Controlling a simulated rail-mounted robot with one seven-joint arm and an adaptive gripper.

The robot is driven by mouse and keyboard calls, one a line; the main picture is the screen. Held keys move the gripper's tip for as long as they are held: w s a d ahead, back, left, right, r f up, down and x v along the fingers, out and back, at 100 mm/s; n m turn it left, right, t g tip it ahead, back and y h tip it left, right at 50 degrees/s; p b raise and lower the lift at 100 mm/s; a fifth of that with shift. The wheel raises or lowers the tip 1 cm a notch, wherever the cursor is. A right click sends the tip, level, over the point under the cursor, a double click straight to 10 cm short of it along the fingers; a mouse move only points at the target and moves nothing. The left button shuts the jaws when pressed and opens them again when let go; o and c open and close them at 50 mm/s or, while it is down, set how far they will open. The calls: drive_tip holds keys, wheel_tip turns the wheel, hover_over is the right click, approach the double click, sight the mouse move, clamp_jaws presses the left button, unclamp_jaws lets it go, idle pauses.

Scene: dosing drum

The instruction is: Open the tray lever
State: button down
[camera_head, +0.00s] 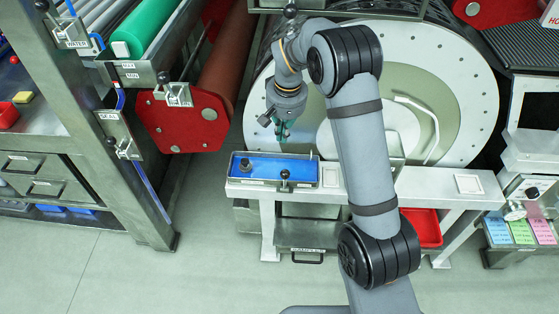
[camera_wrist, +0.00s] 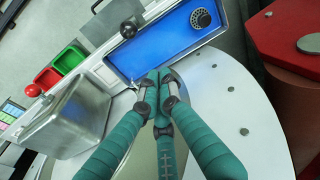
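The shallow blue tray (camera_head: 300,170) sits in a metal frame on the white bench, in front of the big round drum plate. A lever with a dark ball knob (camera_head: 285,174) stands at the tray's front edge. My gripper (camera_head: 283,137) hangs above and behind the tray, apart from the lever. In the wrist view its teal fingers (camera_wrist: 160,77) come together at the tips, with nothing seen between them.
A dark round fitting (camera_head: 246,164) stands in the tray's left end. The drum plate (camera_head: 470,100) rises close behind my gripper. A red roller bracket (camera_head: 185,122) is to the left. A red bin (camera_head: 428,228) is under the bench. The floor in front is clear.

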drive_tip(key=shift+f, duration=0.15)
drive_tip(key=p, duration=0.2)
hover_over(285, 182)
drive_tip(key=w, duration=0.4)
wheel_tip(285, 182, down, 9)
drive_tip(key=shift+a, duration=0.45)
drive_tip(key=shift+s, duration=0.15)
drive_tip(key=shift+s, duration=0.25)
